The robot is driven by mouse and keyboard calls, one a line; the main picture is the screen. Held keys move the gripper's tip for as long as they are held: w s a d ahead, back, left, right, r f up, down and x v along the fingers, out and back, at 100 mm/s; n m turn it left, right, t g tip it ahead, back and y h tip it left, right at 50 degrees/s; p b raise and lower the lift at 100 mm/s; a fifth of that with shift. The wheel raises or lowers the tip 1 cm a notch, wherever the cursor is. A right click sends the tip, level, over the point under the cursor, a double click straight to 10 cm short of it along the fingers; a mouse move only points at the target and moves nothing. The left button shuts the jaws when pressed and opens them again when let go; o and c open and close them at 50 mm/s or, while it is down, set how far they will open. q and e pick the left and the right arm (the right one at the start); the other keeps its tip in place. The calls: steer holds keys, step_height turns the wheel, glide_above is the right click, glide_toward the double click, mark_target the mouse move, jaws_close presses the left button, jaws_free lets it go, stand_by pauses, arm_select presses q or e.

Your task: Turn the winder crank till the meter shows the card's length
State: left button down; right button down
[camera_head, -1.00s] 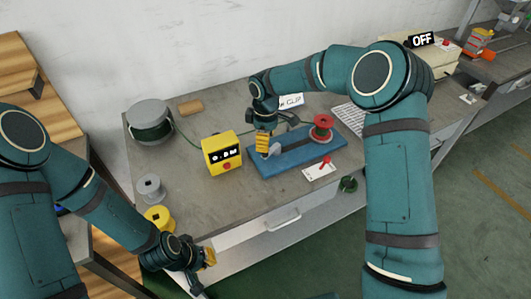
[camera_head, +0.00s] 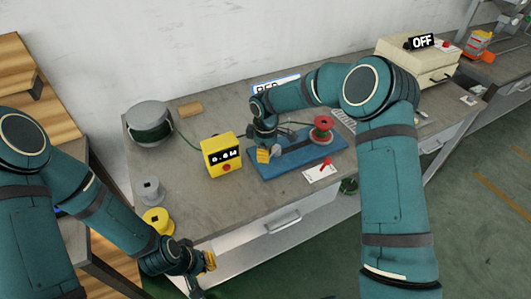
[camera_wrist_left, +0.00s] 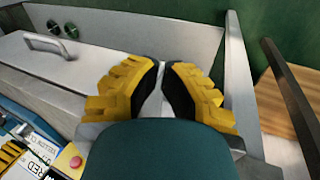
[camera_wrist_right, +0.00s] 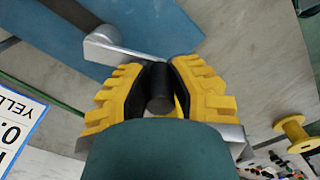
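The winder's blue base (camera_head: 330,155) lies on the table, with a red spool (camera_head: 322,128) at its right end. My right gripper (camera_head: 263,152) is over its left end. In the right wrist view, its fingers (camera_wrist_right: 160,85) are closed around the dark crank knob (camera_wrist_right: 160,100), beside the grey crank arm (camera_wrist_right: 105,45). The yellow meter (camera_head: 221,155) left of the winder shows small digits that look like 0.6 M. The blue-edged card (camera_head: 275,84) stands behind my right arm, partly hidden; its length cannot be read. My left gripper (camera_head: 208,262) is empty, fingertips nearly together, before the table's front edge.
A large grey reel (camera_head: 150,122) with green cable stands at the back left. A grey spool (camera_head: 149,190) and a yellow spool (camera_head: 158,220) are at the left edge. A white slip with a red part (camera_head: 320,172) lies before the winder. A cream machine (camera_head: 415,62) shows OFF.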

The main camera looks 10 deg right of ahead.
steer(key=shift+w+m, duration=0.1)
steer(key=shift+m, duration=0.2)
steer(key=m, duration=0.1)
steer(key=w+a+m, duration=0.1)
steer(key=m, duration=0.1)
steer(key=shift+w, duration=0.3)
steer(key=m, duration=0.1)
steer(key=w+m, duration=0.2)
steer(key=shift+a+m+b, duration=0.25)
steer(key=shift+m+b, duration=0.05)
steer(key=shift+m, duration=0.1)
steer(key=w+m, duration=0.1)
steer(key=m, duration=0.1)
steer(key=shift+w+d+m, duration=0.1)
steer(key=shift+w+m, duration=0.05)
steer(key=shift+m, duration=0.25)
steer(key=shift+w+d+f+m, duration=0.15)
steer(key=shift+w+m, duration=0.15)
steer(key=shift+m, duration=0.4)
steer(key=shift+w+d+r+m, duration=0.1)
steer(key=shift+w+m, duration=0.25)
steer(key=shift+m, duration=0.35)
steer(key=shift+w+d+f+m, duration=0.15)
steer(key=shift+w+m, duration=0.15)
steer(key=shift+m, duration=0.4)
steer(key=shift+r+p, duration=0.1)
steer(key=shift+p, duration=0.2)
